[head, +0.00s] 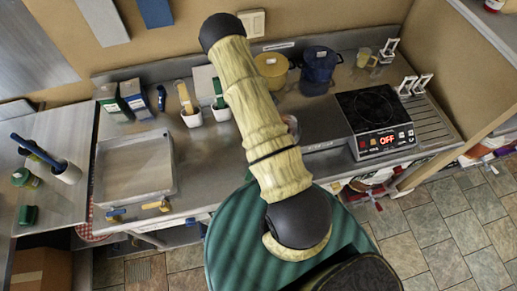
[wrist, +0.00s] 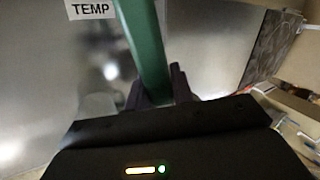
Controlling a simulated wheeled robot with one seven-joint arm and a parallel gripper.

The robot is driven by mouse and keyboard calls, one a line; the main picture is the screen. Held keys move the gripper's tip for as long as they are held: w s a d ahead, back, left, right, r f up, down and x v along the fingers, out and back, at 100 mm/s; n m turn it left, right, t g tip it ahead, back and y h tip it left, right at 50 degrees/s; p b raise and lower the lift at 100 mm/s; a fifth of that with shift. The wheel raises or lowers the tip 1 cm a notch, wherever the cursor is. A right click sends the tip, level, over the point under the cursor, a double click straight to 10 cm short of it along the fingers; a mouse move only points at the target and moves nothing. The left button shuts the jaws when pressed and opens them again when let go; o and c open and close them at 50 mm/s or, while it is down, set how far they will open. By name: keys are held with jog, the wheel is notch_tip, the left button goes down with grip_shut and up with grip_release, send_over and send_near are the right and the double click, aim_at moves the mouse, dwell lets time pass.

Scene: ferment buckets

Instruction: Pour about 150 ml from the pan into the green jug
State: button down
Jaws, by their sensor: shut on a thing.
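In the wrist view my gripper (wrist: 159,90) is shut on a long green bar (wrist: 146,40), which looks like a handle. The bar runs from between the dark fingers to the top edge; what it belongs to is out of view. In the head view my arm hides my gripper and the middle of the counter. I cannot make out the pan or the green jug for certain. A small clear vessel (head: 291,124) shows partly beside my arm.
On the steel counter stand a yellow pot (head: 265,68), a blue pot (head: 320,66), a hotplate (head: 374,112) reading OFF, and white holders (head: 192,118) with utensils. A shallow metal tray (head: 136,194) lies left. A TEMP label (wrist: 92,9) shows in the wrist view.

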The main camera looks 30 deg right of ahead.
jog(key=shift+a, duration=0.1)
jog(key=shift+a+b, duration=0.15)
jog(key=shift+b, duration=0.25)
jog(key=shift+w+a+r+h+b, duration=0.1)
jog(key=shift+a+r+h+b, duration=0.1)
jog(key=shift+h+b, duration=0.2)
jog(key=shift+r, duration=0.1)
jog(key=shift+a+r+h+b, duration=0.15)
jog(key=shift+a+h+b, duration=0.25)
jog(key=shift+a+b, duration=0.25)
jog(key=shift+a+r+h+b, duration=0.15)
jog(key=shift+a+h+b, duration=0.15)
jog(key=shift+b, duration=0.15)
dwell(0.3)
jog(key=shift+a+r+h+b, duration=0.3)
jog(key=shift+r+h+b, duration=0.1)
jog(key=shift+h+b, duration=0.4)
dwell(0.3)
jog(key=shift+r+b, duration=0.15)
jog(key=shift+b, duration=0.15)
